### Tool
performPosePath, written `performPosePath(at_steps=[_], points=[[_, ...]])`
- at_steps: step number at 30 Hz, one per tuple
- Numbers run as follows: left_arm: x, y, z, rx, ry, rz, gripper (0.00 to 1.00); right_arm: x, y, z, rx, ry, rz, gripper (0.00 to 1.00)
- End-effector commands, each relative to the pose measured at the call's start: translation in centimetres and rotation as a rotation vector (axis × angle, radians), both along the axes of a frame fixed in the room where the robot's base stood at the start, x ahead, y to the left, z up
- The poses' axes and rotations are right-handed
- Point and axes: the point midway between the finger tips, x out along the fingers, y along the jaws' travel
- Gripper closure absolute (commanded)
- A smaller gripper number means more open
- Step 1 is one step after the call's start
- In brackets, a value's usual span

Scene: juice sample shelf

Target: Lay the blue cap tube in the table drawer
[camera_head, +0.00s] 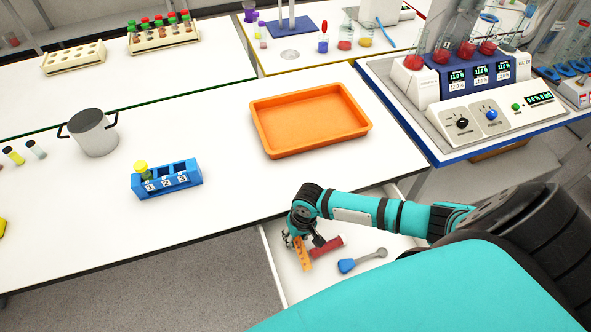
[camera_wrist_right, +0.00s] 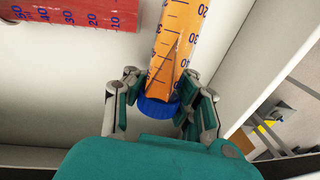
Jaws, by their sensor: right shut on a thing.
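The blue cap tube is orange with measuring marks; its orange body (camera_head: 303,255) shows over the open drawer (camera_head: 285,272) in the head view. In the right wrist view its body (camera_wrist_right: 178,45) points away from me and its blue cap (camera_wrist_right: 157,109) is near me. My right gripper (camera_wrist_right: 160,88) is shut on the tube near the cap, one finger on each side. In the head view my right gripper (camera_head: 298,236) is low over the drawer. I cannot tell whether the tube touches the drawer floor. My left gripper is out of view.
A red marked tube (camera_head: 328,247) and a blue-and-grey tool (camera_head: 360,261) lie in the drawer beside the orange tube. On the table above are an orange tray (camera_head: 263,137), a blue numbered rack (camera_head: 181,175) with a yellow-capped tube, and a grey pot (camera_head: 93,133).

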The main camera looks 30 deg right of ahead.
Motion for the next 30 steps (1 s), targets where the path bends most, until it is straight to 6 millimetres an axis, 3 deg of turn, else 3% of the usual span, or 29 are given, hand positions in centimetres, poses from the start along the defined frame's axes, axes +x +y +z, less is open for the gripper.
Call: performPosePath(at_steps=[3,4,13,23,30], points=[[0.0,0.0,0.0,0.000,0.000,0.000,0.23,0.0,0.0,0.1,0.000,0.000,0.000,1.00],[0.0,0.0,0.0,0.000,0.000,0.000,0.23,0.0,0.0,0.1,0.000,0.000,0.000,0.92],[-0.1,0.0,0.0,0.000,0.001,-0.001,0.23,0.0,0.0,0.1,0.000,0.000,0.000,0.52],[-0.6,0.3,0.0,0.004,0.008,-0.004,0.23,0.0,-0.1,0.4,0.000,-0.001,0.000,0.52],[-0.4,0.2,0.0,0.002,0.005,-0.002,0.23,-0.1,-0.7,4.3,0.000,-0.004,0.001,0.52]])
